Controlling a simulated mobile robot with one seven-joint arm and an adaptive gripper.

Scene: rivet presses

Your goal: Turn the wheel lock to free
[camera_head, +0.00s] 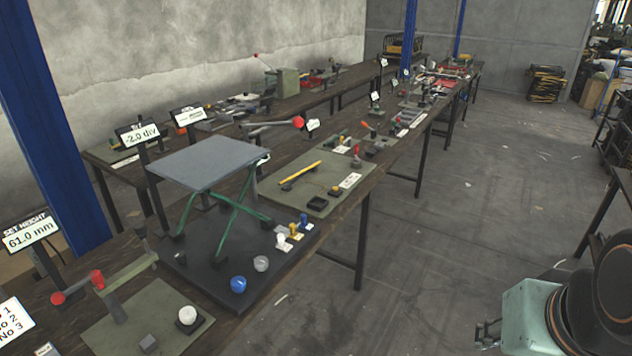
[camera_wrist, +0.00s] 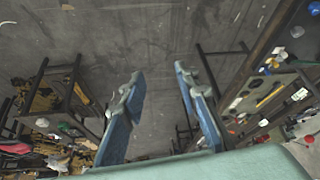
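My gripper shows in the wrist view (camera_wrist: 160,100), its two blue fingers spread apart with only floor between them. In the head view, my gripper (camera_head: 486,334) is at the lower right, over the floor and well apart from the bench. A lift with a grey top plate (camera_head: 208,160) and green crossed legs (camera_head: 228,220) stands on a dark base on the bench. A blue knob (camera_head: 238,284) and a grey knob (camera_head: 261,263) sit at its front. I cannot tell which part is the wheel lock, or its state.
Near the lift are a green board with a yellow bar (camera_head: 300,175), a red-knobbed lever (camera_head: 97,279) and a sign reading 61.0 mm (camera_head: 31,233). A blue post (camera_head: 50,120) rises behind. The floor aisle (camera_head: 450,220) right of the bench is clear.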

